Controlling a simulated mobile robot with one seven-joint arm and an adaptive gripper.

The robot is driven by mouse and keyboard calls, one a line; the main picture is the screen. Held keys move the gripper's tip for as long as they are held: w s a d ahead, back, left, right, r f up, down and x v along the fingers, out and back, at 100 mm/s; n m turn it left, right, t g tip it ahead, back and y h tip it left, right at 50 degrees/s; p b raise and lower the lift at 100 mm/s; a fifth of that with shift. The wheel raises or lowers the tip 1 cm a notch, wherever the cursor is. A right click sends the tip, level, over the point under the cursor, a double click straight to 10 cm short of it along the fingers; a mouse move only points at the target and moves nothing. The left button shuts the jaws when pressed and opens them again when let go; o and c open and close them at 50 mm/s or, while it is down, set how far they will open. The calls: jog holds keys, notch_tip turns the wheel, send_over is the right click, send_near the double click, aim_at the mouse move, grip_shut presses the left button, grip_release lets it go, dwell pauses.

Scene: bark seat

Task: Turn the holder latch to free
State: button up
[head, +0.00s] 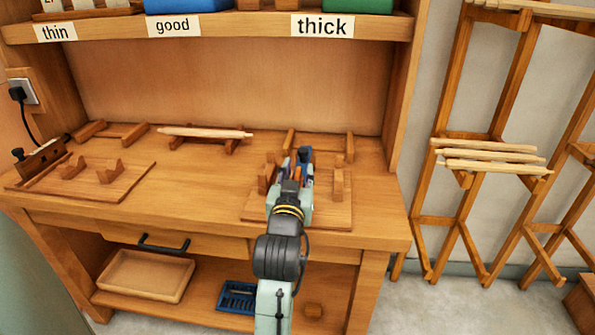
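A wooden holder stands on the right of the bench, with a flat base board (325,215) and upright wooden posts (338,183) on both sides. My gripper (303,160) reaches in between these posts, low over the holder, seen from behind. A small orange part (297,173) shows at the gripper; I cannot tell whether it belongs to the holder or to the gripper. The latch itself cannot be made out; my gripper and wrist cover the middle of the holder. Whether the fingers are open or shut, or touch anything, is not clear.
A pale spindle-like stick (205,132) rests on a wooden cradle at the bench's back. Another wooden fixture (85,178) stands at the left. The bench middle (195,185) is clear. A labelled shelf (230,28) overhangs the back. A rack at right holds several pale sticks (490,155).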

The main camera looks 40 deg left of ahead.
jog(key=shift+c, duration=0.3)
grip_shut()
jog(key=shift+d, duration=0.1)
